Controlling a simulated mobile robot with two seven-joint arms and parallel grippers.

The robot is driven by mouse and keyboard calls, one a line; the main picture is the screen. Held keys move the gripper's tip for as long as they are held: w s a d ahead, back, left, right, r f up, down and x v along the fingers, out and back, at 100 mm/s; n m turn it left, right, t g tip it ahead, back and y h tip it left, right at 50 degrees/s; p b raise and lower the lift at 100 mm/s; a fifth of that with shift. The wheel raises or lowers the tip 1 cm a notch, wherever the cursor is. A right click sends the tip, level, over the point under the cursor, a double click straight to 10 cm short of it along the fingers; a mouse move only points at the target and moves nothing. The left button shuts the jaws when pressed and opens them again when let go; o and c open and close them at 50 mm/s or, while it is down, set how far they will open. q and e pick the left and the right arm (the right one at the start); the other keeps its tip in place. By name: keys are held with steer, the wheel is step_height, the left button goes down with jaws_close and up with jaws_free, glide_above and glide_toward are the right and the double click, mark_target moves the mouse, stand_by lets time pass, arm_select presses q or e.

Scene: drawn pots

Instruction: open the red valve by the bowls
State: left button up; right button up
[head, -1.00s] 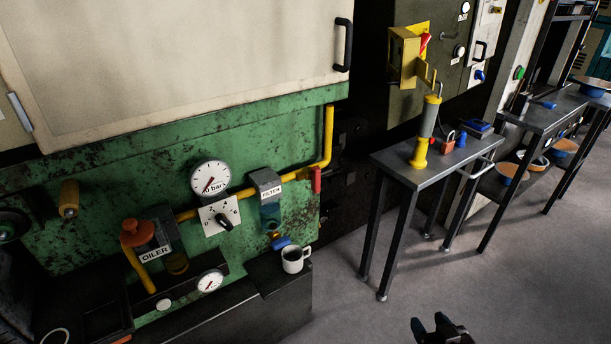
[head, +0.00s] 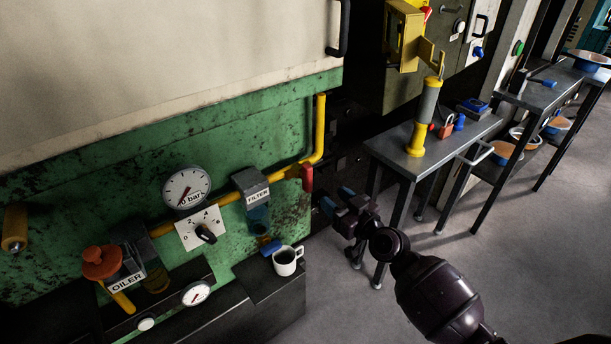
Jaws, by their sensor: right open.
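A red valve handle (head: 307,177) hangs down from the yellow pipe (head: 321,130), to the right of the filter on the green panel. Bowls (head: 556,127) stand far to the right, on and under dark metal tables, well apart from this handle. My right gripper (head: 336,199) is open and empty, below and to the right of the red handle. It is apart from the handle in the picture, and its fingers point toward the panel. My left gripper is not in view.
A white mug (head: 286,262) stands on the dark ledge below the filter (head: 252,194). A pressure gauge (head: 186,188) and a dial are to the left. A metal table (head: 398,152) with a yellow-and-grey cylinder stands right of my gripper. Grey floor is open at lower right.

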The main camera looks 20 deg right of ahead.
mark_target(311, 178)
steer(key=x, duration=1)
steer(key=shift+w+f, duration=0.1)
steer(key=shift+w, duration=0.1)
jaws_close()
